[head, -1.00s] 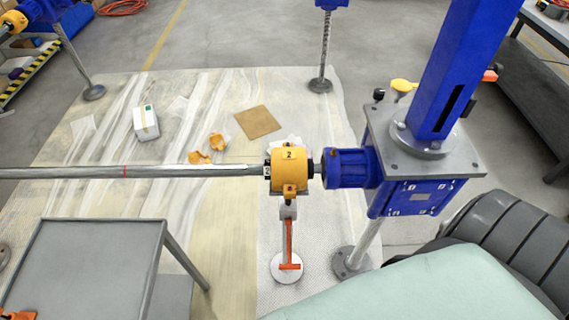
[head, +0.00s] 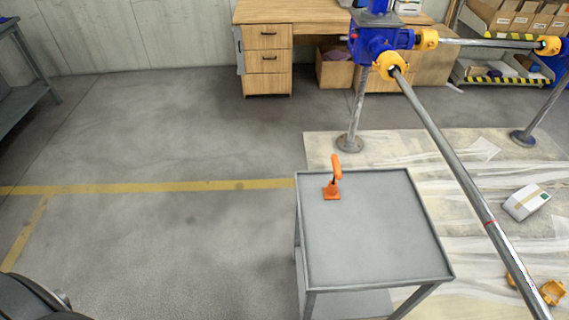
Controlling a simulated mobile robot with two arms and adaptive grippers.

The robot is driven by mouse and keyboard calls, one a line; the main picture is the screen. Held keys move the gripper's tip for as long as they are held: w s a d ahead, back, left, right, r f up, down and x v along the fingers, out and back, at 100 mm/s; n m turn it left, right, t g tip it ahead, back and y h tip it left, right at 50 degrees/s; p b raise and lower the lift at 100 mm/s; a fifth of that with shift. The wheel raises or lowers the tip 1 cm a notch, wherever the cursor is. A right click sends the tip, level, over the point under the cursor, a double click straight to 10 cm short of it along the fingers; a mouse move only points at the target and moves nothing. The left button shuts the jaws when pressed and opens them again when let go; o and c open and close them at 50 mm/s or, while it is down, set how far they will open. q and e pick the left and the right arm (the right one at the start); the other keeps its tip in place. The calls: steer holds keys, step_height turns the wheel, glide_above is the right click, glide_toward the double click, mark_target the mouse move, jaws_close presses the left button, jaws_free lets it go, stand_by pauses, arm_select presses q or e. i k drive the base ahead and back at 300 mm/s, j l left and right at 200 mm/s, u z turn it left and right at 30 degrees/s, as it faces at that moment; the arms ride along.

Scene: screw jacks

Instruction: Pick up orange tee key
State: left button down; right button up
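An orange tool (head: 333,180) stands on the grey cart top (head: 370,240), near its far left corner. It has a flat foot and an upright, slightly curved handle; I cannot tell for sure whether it is the tee key. Neither of my grippers is in view, and nothing touches the orange tool.
A long steel shaft (head: 455,170) runs from a blue screw jack (head: 372,45) past the cart's right side. A white box (head: 526,202) and yellow parts (head: 552,291) lie on the floor sheet. A wooden desk (head: 266,60) stands behind. The floor left of the cart is clear.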

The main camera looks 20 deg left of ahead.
mark_target(338, 175)
steer(key=i+l+u, duration=0.1)
steer(key=u, duration=0.4)
steer(key=i+l+u, duration=0.1)
steer(key=l+u, duration=0.25)
steer(key=u, duration=0.15)
steer(key=l+u, duration=0.25)
steer(key=u, duration=0.2)
steer(key=l, duration=0.15)
steer(key=l+z, duration=0.1)
steer(key=z, duration=0.3)
steer(key=i+z, duration=0.1)
steer(key=z, duration=0.3)
steer(key=l+z, duration=0.1)
steer(key=z, duration=0.3)
steer(key=i+z, duration=0.1)
steer(key=z, duration=0.25)
steer(key=l+u, duration=0.1)
steer(key=u, duration=0.15)
steer(key=j+z, duration=0.1)
steer(key=z, duration=0.15)
